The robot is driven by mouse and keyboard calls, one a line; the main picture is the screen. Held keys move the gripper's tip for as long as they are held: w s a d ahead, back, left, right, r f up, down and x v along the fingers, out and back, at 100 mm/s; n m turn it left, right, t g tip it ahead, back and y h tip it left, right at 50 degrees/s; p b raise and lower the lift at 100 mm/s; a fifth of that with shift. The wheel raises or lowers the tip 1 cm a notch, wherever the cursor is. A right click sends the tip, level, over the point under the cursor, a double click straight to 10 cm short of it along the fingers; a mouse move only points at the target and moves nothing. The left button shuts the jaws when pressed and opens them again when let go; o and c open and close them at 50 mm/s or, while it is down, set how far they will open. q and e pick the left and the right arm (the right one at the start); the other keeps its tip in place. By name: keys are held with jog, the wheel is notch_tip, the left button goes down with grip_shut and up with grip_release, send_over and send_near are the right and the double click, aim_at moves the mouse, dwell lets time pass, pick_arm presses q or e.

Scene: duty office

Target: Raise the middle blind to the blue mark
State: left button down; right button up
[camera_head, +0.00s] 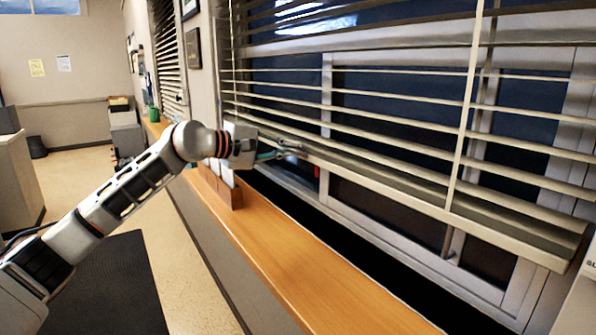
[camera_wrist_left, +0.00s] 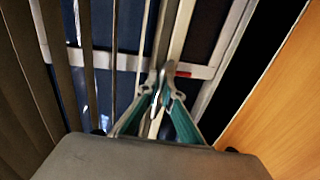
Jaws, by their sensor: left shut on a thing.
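The blind's pale bottom rail (camera_head: 400,188) hangs across the window below several slats, part of the way down. Its left end is higher in the picture than its right end. My left gripper (camera_head: 290,150) is shut on this rail near its left end. In the left wrist view the closed fingertips (camera_wrist_left: 161,88), with teal fingers, meet at the rail (camera_wrist_left: 160,45). A small red mark (camera_wrist_left: 183,74) shows on the window frame beside the rail. I cannot make out a blue mark in either view. My right gripper is not in view.
A wooden sill (camera_head: 285,255) runs below the window, with a wooden holder (camera_head: 222,190) of papers on it close under my left wrist. Another blind (camera_head: 168,50) hangs farther left. A dark mat (camera_head: 110,290) lies on the floor.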

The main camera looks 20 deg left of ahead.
aim_at(309, 121)
pick_arm(q)
notch_tip(309, 121, up, 7)
jog(key=p, duration=0.3)
jog(key=shift+r+p, duration=0.3)
jog(key=shift+r, duration=0.15)
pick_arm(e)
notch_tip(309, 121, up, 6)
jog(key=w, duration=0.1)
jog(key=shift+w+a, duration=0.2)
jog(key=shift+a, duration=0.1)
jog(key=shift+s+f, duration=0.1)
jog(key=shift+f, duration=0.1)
pick_arm(q)
jog(key=c, duration=2.2)
grip_release()
jog(key=shift+c, duration=0.2)
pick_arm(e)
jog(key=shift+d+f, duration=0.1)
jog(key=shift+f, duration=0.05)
pick_arm(q)
jog(key=shift+f, duration=0.1)
jog(key=v, duration=1.2)
